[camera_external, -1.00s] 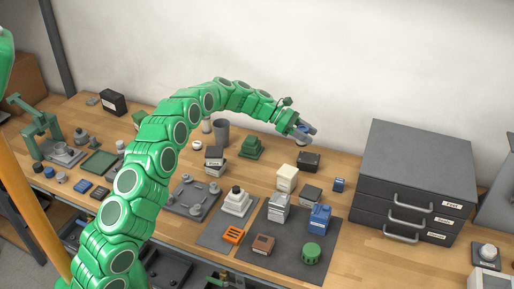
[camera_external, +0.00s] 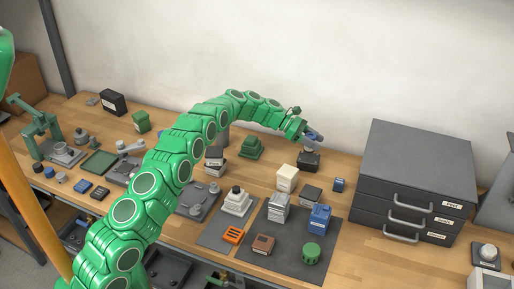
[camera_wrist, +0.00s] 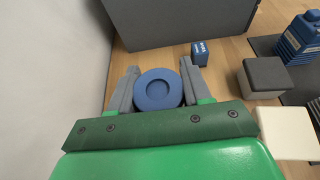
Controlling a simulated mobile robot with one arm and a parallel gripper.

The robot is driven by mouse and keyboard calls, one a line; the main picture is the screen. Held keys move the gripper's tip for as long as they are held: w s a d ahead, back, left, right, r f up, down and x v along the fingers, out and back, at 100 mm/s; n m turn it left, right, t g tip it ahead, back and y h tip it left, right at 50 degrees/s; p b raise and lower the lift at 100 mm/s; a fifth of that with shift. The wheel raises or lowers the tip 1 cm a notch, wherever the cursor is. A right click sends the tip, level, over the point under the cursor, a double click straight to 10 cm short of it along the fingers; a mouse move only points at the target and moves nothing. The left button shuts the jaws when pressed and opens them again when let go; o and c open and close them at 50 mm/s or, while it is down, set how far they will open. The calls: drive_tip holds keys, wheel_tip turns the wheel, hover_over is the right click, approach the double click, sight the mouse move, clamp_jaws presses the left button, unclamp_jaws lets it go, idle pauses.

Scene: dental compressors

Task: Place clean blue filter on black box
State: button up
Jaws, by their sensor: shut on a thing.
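The blue filter (camera_wrist: 158,90) is a round disc with a recessed centre, held between the two grey fingers of my gripper (camera_wrist: 158,88) in the wrist view. In the external view my gripper (camera_external: 315,137) is just above the black box (camera_external: 308,161), near the back of the bench. The filter is too small there to make out apart from the fingers. Whether it touches the box I cannot tell. In the wrist view my gripper and the filter hide the black box.
The grey drawer cabinet (camera_external: 415,160) stands to the right; its side (camera_wrist: 175,22) lies ahead in the wrist view. A small blue box (camera_external: 338,185), a dark-topped box (camera_external: 311,196) and a cream box (camera_external: 287,178) stand in front. The wall is close behind.

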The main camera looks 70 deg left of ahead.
drive_tip(key=shift+w+a+f, duration=0.15)
drive_tip(key=shift+w+f, duration=0.1)
drive_tip(key=shift+f, duration=1.5)
drive_tip(key=shift+f, duration=0.15)
drive_tip(key=o, duration=1)
drive_tip(key=shift+o, duration=0.2)
drive_tip(key=shift+s+a+r, duration=0.1)
drive_tip(key=shift+s+r, duration=0.05)
drive_tip(key=shift+r, duration=0.1)
drive_tip(key=v, duration=1.1)
drive_tip(key=shift+s+a, duration=0.2)
drive_tip(key=shift+s, duration=0.05)
